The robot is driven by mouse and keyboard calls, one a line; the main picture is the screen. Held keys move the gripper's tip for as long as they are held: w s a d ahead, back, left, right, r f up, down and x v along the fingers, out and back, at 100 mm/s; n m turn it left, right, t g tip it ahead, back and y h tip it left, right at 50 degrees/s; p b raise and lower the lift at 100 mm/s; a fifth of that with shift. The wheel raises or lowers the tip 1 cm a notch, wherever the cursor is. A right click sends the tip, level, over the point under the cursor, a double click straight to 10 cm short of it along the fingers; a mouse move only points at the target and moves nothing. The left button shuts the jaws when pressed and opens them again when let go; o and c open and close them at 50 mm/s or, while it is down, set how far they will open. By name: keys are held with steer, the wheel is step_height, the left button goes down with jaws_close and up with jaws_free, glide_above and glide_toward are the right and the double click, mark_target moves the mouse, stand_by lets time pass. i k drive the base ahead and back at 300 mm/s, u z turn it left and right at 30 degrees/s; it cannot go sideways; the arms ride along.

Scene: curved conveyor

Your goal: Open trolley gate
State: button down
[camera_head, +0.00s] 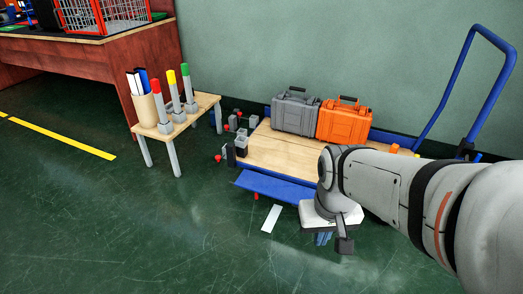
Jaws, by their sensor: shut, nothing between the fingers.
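The trolley (263,148) stands against the wall, with a wooden deck and a tall blue handle (457,79) at its right end. A blue panel (273,187), which looks like the gate, hangs along the deck's front edge; its right part is hidden by my arm. My gripper (322,239) points down in front of the trolley, right of the visible part of the panel. It is shut and empty. Whether it touches the panel cannot be told.
A grey case (294,112) and an orange case (343,122) stand on the deck. A small wooden table (191,117) with coloured-top posts and a cup stands left. A white strip (271,219) lies on the floor. The front left floor is clear.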

mark_target(252, 180)
steer(key=u, duration=0.25)
steer(key=k, duration=0.25)
steer(key=z, duration=0.9)
steer(key=i, duration=1.3)
steer(key=u, duration=0.4)
